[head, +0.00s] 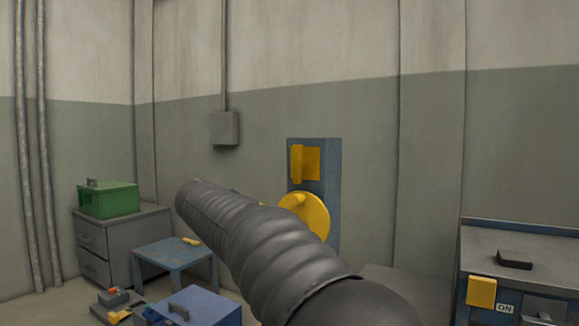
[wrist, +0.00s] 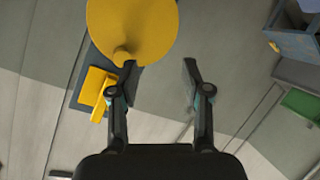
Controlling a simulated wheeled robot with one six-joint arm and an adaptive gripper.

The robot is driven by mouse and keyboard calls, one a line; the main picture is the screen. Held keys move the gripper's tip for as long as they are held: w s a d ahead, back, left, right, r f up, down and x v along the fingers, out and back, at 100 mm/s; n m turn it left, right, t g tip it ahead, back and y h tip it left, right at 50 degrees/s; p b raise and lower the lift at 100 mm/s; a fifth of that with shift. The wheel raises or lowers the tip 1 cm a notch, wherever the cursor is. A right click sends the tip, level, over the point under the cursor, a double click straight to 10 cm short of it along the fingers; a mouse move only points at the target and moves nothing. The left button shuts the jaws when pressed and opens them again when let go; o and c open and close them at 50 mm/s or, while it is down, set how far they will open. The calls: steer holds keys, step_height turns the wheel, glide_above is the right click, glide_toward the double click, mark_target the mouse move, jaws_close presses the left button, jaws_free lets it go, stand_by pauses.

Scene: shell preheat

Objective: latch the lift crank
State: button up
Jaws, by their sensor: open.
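The lift crank is a yellow disc (head: 312,214) low on a blue post (head: 329,165) in the head view. In the wrist view the disc (wrist: 135,22) fills the top left, with a stubby yellow knob (wrist: 122,56) near its lower edge. A yellow latch-like block (head: 312,162) sits above the disc on the post; it also shows in the wrist view (wrist: 93,90), left of my fingers. My gripper (wrist: 160,70) is open and empty. Its left fingertip appears close to the knob; I cannot tell if they touch. My arm hides the gripper in the head view.
A green box (head: 108,200) stands on a grey cabinet (head: 93,238) at left. A small blue table (head: 172,255) and a blue toolbox (head: 205,305) stand nearby. A workbench (head: 540,258) stands at right. A grey wall box (head: 224,128) hangs left of the post.

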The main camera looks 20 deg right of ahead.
step_height(320, 180, up, 6)
steer(key=w+m+h, duration=0.1)
steer(key=m+h, duration=0.1)
steer(key=m+t+h, duration=0.2)
steer(key=m, duration=0.4)
glide_toward(295, 155)
steer(key=p+x, duration=0.3)
steer(key=x, duration=0.8)
steer(key=shift+d+r, duration=0.1)
steer(key=shift+s, duration=0.1)
jaws_close()
